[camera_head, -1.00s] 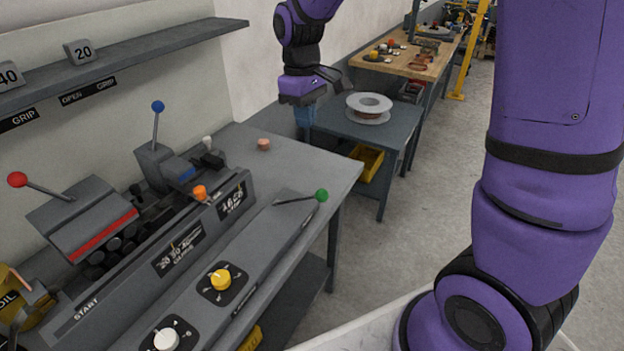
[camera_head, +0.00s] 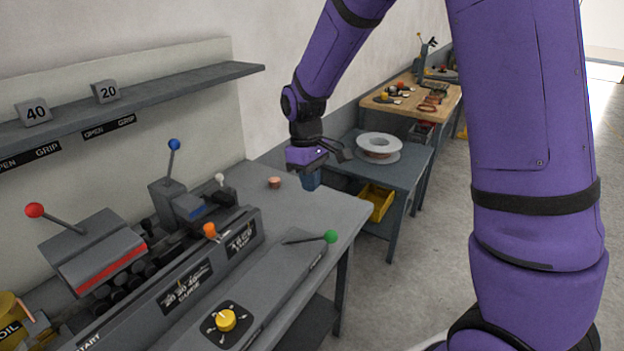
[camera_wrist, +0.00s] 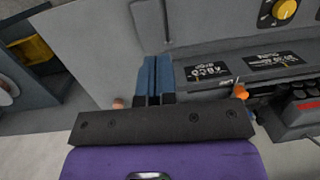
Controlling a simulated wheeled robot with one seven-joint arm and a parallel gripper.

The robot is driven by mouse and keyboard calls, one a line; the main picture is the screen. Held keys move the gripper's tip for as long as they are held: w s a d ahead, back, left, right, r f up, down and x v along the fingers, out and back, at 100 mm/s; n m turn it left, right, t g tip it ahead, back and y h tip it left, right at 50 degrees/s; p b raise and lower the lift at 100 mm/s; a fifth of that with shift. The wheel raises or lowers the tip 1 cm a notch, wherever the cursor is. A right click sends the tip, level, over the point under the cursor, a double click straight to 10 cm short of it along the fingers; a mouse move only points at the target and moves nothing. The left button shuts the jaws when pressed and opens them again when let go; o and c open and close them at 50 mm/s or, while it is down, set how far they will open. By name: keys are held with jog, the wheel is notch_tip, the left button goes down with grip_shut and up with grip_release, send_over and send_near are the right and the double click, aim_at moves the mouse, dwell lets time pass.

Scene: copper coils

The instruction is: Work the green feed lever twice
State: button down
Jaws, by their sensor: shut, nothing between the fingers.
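The green feed lever (camera_head: 330,237) is a thin grey rod with a green ball knob, lying nearly level at the right end of the machine's front panel. My gripper (camera_head: 310,181) is above the back right part of the bench, behind the lever and apart from it. It points down, and its blue fingers are together with nothing between them. In the wrist view the shut fingers (camera_wrist: 154,78) show over the bench top by the machine's end. The green knob cannot be made out in the wrist view.
The machine also carries a blue-knob lever (camera_head: 173,146), a red-knob lever (camera_head: 36,210), an orange knob (camera_head: 209,230) and a yellow dial (camera_head: 226,319). A small copper piece (camera_head: 274,182) lies on the bench near my gripper. A side table holds a spool (camera_head: 379,146).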

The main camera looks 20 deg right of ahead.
jog(key=s+d+f, duration=0.1)
jog(key=s+f, duration=0.3)
jog(key=f, duration=0.4)
jog(key=shift+d+f, duration=0.3)
jog(key=shift+d+f, duration=0.1)
